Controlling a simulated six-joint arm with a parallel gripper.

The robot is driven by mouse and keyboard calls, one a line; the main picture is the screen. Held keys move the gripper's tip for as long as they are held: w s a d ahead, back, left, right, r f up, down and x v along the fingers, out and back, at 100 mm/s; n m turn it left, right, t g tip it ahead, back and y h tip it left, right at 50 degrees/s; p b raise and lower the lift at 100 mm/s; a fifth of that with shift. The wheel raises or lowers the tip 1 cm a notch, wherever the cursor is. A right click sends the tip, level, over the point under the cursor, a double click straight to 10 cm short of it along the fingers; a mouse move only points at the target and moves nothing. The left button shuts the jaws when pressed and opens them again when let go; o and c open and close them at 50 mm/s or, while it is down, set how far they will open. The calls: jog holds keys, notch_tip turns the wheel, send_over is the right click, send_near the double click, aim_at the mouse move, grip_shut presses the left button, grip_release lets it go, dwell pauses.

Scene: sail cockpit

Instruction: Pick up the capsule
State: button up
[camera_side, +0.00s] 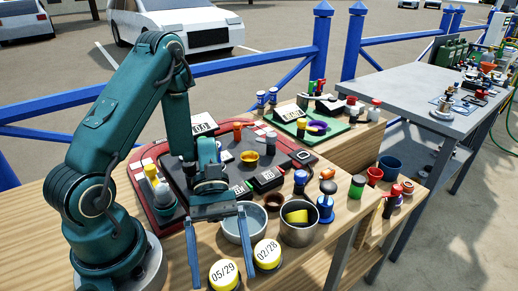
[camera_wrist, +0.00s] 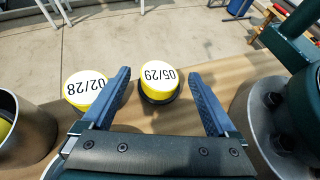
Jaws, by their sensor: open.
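No thing is plainly marked as the capsule. Two short yellow cylinders with white dated tops stand near the table's front edge. The one reading 05/29 (camera_side: 225,275) is at the front and also shows in the wrist view (camera_wrist: 159,80). The one reading 02/28 (camera_side: 267,254) is beside it, and in the wrist view (camera_wrist: 86,88) it is partly behind a finger. My gripper (camera_side: 222,282) is open and empty, pointing down; in the wrist view its fingertips (camera_wrist: 158,74) are either side of the 05/29 cylinder. I cannot tell the height gap.
A metal cup (camera_side: 299,232) with a yellow item inside and a pale bowl (camera_side: 255,225) stand close behind the cylinders. A red-rimmed tray (camera_side: 140,190) and several small pots and bottles crowd the table behind. The wooden table's front edge is near.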

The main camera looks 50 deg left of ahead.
jog(key=shift+c, duration=0.3)
jog(key=c, duration=1.3)
